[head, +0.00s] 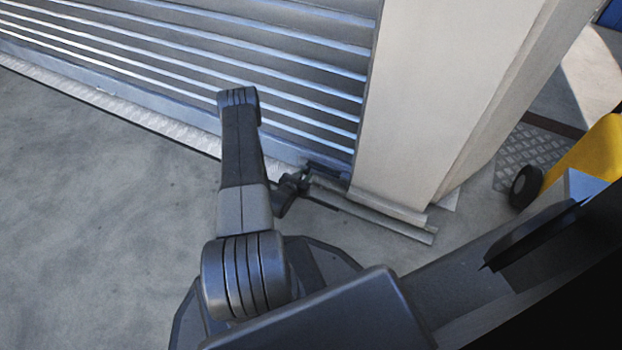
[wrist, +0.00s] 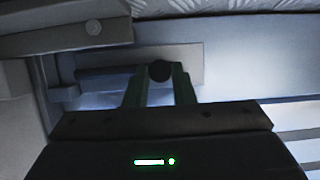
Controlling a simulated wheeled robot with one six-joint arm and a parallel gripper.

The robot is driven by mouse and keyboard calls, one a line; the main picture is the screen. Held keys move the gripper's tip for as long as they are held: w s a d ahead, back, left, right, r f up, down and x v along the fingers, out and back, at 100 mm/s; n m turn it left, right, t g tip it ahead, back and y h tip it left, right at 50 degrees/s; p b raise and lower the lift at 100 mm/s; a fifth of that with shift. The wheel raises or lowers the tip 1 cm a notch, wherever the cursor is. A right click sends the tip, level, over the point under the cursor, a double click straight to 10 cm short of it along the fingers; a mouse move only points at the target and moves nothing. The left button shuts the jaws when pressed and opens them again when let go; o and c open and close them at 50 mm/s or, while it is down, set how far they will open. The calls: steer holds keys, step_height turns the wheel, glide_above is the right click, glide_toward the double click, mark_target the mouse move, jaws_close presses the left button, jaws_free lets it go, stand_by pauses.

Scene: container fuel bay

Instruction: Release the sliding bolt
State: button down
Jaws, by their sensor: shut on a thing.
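In the wrist view, the sliding bolt (wrist: 105,72) is a dark bar lying sideways across a pale mounting plate (wrist: 192,58). Its round dark knob (wrist: 160,71) sits between the two fingers of my gripper (wrist: 158,80). The fingers are shut on the knob, one on each side. The bolt's left end reaches a small bracket (wrist: 68,92) beside the post. In the head view, my gripper (head: 296,183) is low at the shutter's bottom right corner, partly hidden by my arm. The bolt there is too small and dark to make out clearly.
The slatted metal shutter (head: 290,85) fills the back, with a pale post (head: 425,100) on its right. Metal strips (head: 385,222) lie at the post's foot. A yellow object with a black wheel (head: 525,185) is at the far right. The concrete floor (head: 90,220) at left is clear.

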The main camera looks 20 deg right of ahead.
steer(key=shift+w+a, duration=0.4)
steer(key=shift+w, duration=0.15)
steer(key=c, duration=1.2)
jaws_free()
steer(key=shift+w+a, duration=0.1)
steer(key=p+v, duration=0.4)
steer(key=v, duration=0.9)
steer(key=shift+s+a+p, duration=0.3)
steer(key=shift+s+p, duration=0.05)
steer(key=shift+p, duration=0.05)
